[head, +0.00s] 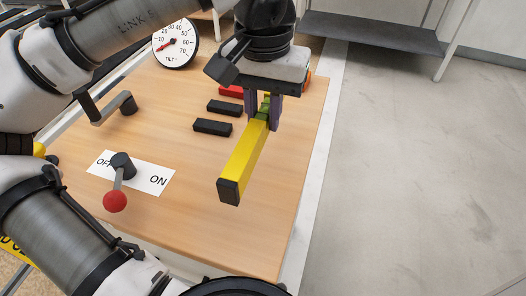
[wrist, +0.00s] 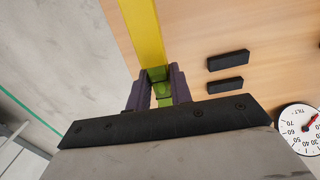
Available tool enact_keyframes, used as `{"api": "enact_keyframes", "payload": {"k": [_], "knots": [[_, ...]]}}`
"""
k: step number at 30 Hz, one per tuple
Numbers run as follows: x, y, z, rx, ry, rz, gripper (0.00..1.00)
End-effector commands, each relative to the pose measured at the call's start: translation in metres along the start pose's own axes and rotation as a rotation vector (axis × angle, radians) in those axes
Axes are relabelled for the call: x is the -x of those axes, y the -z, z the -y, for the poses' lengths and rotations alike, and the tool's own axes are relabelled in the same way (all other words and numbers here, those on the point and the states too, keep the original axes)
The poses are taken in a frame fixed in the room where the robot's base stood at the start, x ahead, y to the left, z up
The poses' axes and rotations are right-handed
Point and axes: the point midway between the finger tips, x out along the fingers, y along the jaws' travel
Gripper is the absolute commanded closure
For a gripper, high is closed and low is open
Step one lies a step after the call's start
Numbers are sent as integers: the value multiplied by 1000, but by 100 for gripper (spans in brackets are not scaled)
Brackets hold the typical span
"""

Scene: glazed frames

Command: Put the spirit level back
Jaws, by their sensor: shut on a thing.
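The spirit level is a long yellow bar with black end caps and a green vial section; it shows in the head view (head: 244,160) and in the wrist view (wrist: 143,32). My gripper (head: 266,112) is shut on it at the green section, which also shows between the fingers in the wrist view (wrist: 158,92). The near end of the level points toward the front of the wooden board (head: 200,220). Its far end is hidden behind my gripper in the head view. I cannot tell whether the level touches the board. Two black blocks (head: 212,127) (head: 225,107) lie on the board left of the level.
A tilt dial (head: 175,43) stands at the back left. A crank handle (head: 115,108) and a red-knobbed lever (head: 116,198) on an OFF/ON plate (head: 152,182) are at the left. A red object (head: 231,91) lies partly hidden behind my gripper. The board's front right is clear.

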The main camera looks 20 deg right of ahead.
Motion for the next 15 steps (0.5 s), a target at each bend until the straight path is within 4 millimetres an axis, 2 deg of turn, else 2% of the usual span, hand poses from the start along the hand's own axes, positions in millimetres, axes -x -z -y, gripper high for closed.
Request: {"api": "enact_keyframes", "payload": {"k": [1,4,11,15], "knots": [[-14,-1,0,-1,0,2,100],[-32,0,0,0,1,1,100],[-50,0,0,0,0,-1,100],[-68,0,0,-1,-1,2,100]]}}
